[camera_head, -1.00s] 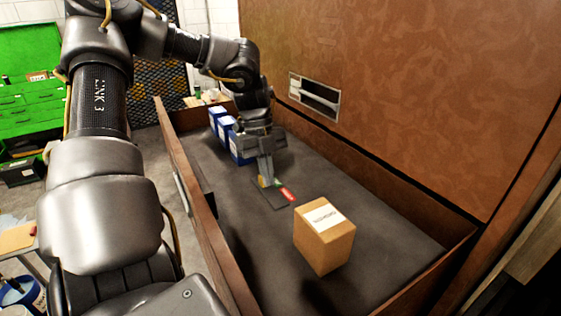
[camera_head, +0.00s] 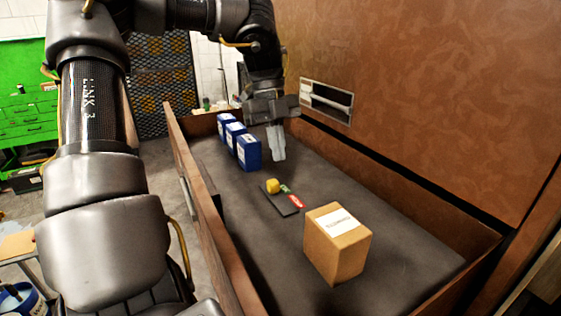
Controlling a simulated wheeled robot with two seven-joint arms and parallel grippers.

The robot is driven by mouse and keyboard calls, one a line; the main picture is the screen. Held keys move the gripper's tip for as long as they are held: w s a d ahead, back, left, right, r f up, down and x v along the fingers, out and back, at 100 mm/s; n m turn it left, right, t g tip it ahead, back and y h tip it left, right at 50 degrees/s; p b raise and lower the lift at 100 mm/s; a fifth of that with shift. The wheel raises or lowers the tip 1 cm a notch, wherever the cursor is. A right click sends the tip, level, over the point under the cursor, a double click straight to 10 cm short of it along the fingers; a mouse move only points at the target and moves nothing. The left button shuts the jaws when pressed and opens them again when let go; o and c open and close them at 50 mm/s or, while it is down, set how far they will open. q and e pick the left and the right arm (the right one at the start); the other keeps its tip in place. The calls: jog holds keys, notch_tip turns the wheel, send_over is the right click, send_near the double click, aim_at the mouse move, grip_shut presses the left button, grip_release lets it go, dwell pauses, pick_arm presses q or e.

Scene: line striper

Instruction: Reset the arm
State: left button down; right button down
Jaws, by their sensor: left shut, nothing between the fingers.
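My left arm (camera_head: 95,160) comes in from the left and reaches over an open drawer. My left gripper (camera_head: 277,150) points down above the drawer floor, with its pale fingers together and nothing between them. It hangs to the right of the blue boxes and beyond a small dark flat plate (camera_head: 283,204). A yellow piece (camera_head: 273,186) and a red label (camera_head: 296,202) are on the plate. The gripper is apart from the plate. My right gripper is not in view.
Blue boxes (camera_head: 247,152) stand in a row at the drawer's far left. A brown carton (camera_head: 337,247) with a white label sits nearer. The drawer's wooden side wall (camera_head: 205,205) is on the left; a tall brown cabinet panel (camera_head: 430,90) rises on the right. Dark drawer floor around the carton is clear.

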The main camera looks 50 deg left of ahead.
pick_arm(q)
jog(key=shift+r, duration=0.45)
jog(key=shift+a, duration=0.1)
jog(key=shift+f, duration=0.1)
